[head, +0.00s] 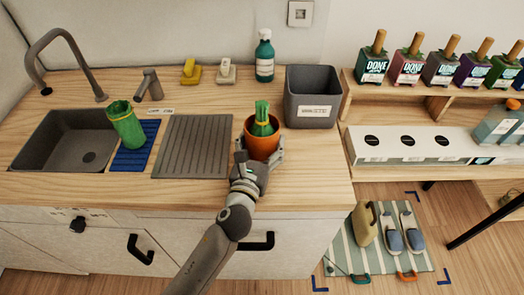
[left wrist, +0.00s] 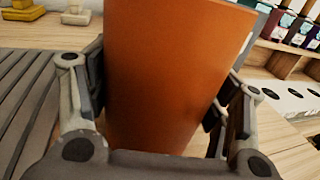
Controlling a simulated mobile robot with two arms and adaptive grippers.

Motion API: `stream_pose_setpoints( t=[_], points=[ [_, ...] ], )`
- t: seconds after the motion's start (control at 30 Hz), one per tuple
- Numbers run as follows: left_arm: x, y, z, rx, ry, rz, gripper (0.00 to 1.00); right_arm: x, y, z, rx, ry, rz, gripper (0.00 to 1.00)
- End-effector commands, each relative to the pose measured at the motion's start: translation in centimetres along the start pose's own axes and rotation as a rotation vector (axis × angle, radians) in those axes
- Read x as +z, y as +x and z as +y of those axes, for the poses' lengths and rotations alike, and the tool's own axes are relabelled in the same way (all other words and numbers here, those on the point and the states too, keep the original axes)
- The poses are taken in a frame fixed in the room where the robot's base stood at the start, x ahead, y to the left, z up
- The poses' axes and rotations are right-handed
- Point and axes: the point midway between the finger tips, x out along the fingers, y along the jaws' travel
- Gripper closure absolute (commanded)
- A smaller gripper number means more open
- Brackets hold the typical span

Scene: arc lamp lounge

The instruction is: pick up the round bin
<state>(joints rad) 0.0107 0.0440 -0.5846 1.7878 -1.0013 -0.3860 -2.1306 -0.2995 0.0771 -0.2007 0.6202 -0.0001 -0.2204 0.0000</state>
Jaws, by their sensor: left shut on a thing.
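The round bin (head: 262,146) is orange-brown, with green things (head: 262,118) standing up in it. It is upright at the right part of the wooden counter, near the front edge. My left gripper (head: 260,160) is shut on it, a finger on either side. In the left wrist view the bin (left wrist: 165,75) fills the middle between the two finger pads. Its foot is hidden, so I cannot tell whether it touches the counter. My right gripper is not in view.
A grey square bin (head: 296,112) stands close behind on the right. A green bottle (head: 264,58) is at the back. Shelves stand right.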

Motion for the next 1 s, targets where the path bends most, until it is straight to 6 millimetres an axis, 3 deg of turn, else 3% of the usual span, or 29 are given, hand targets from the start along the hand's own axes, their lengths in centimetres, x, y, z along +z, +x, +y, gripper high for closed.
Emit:
stream_pose_setpoints(
  t=[0.1,0.43,0.67,1.0],
  points=[
    [0.2,0.0,0.0,-0.001,0.0,-0.003,0.6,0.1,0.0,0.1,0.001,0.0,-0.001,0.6],
    [0.7,0.0,0.0,-0.001,0.0,-0.005,0.6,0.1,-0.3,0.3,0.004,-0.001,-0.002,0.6],
    [3.8,0.0,0.0,-0.003,0.003,-0.008,0.6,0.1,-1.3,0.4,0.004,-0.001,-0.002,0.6],
    [9.7,-5.8,-1.6,-0.004,-0.002,-0.004,0.6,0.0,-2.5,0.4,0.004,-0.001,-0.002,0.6]
  ],
)
